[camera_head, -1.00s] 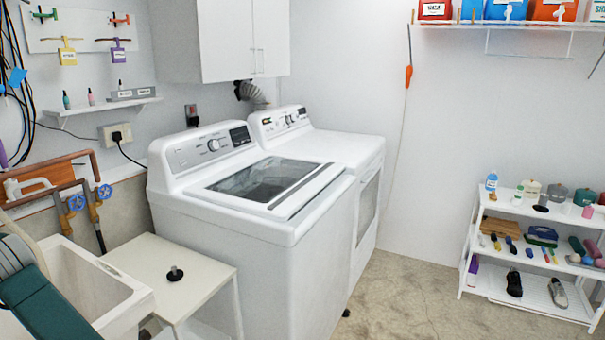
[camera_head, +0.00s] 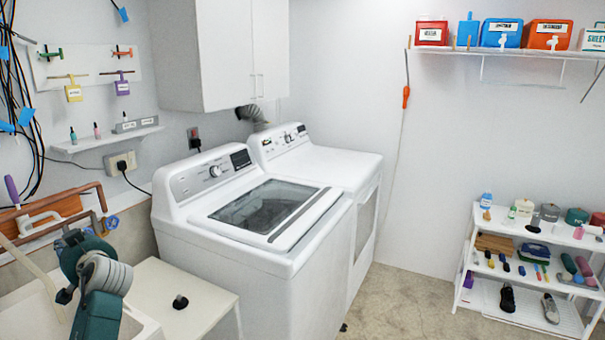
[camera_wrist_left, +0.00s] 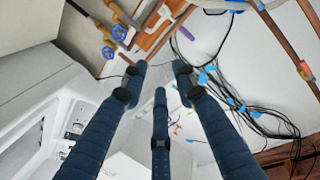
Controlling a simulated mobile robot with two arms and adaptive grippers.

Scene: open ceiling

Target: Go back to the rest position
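My left arm (camera_head: 95,285), teal and grey, rises in the lower left of the head view, in front of the sink and beside the small white table. Its gripper cannot be made out clearly there. In the left wrist view my left gripper (camera_wrist_left: 160,76) shows its dark blue fingers spread apart, with nothing between them. Behind the fingers are wall pipes, cables and white surfaces. My right arm and right gripper are in neither view.
A white sink (camera_head: 35,315) lies behind my left arm. A small white table (camera_head: 165,288) with a black knob-like object (camera_head: 180,302) stands beside it. A white washer (camera_head: 260,225) is to the right. Pipes (camera_head: 50,222) and cables run along the left wall. The middle floor is clear.

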